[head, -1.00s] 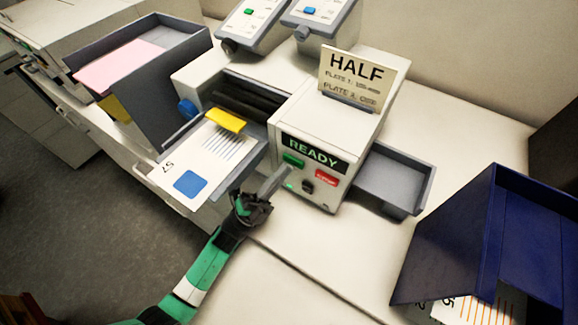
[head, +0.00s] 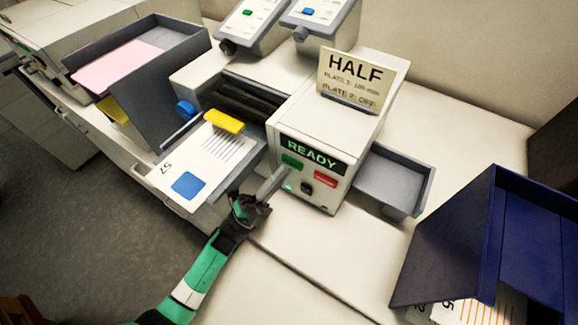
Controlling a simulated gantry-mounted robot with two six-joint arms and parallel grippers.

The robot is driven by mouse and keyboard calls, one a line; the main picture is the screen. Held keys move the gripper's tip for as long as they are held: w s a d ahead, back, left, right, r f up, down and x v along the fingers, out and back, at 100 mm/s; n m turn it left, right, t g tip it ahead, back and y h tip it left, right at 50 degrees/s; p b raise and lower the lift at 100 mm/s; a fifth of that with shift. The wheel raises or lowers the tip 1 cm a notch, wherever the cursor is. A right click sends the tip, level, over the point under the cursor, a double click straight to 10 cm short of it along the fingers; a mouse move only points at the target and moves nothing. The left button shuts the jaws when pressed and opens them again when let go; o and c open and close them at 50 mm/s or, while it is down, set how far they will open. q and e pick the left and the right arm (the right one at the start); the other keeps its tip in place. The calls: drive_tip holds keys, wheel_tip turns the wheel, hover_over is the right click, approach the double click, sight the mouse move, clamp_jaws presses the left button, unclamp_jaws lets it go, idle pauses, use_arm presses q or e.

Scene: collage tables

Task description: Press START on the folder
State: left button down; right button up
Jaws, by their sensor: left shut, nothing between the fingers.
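The folder (head: 312,137) is a cream machine with a display (head: 313,155) reading READY in green. Below the display are a green button (head: 291,161), whose label I cannot read, a red button (head: 325,179), a dark knob (head: 307,188) and a small lit green lamp (head: 288,187). A printed sheet (head: 207,160) marked 57 lies on its feed tray, under a yellow piece (head: 224,121). My left gripper (head: 284,173) is shut and empty, its tip just below the green button. I cannot tell whether they touch. My right gripper is out of view.
A sign (head: 357,75) reading HALF stands on the folder. A grey output tray (head: 392,181) sits at its right and looks empty. A dark blue bin (head: 480,240) stands at the lower right. A grey tray (head: 165,75) holds pink paper. The table in front is clear.

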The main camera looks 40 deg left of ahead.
use_arm(q)
drive_tip(key=shift+a+f, duration=0.1)
drive_tip(key=shift+f, duration=0.35)
drive_tip(key=shift+s+d+r+p, duration=0.15)
drive_tip(key=shift+s+p, duration=0.1)
drive_tip(key=shift+s, duration=0.4)
drive_tip(key=shift+s+d+r+p, duration=0.1)
drive_tip(key=shift+s+p, duration=0.2)
drive_tip(key=shift+s, duration=0.3)
drive_tip(key=shift+s+d+r+p, duration=0.15)
drive_tip(key=shift+s+p, duration=0.1)
drive_tip(key=shift+s, duration=0.4)
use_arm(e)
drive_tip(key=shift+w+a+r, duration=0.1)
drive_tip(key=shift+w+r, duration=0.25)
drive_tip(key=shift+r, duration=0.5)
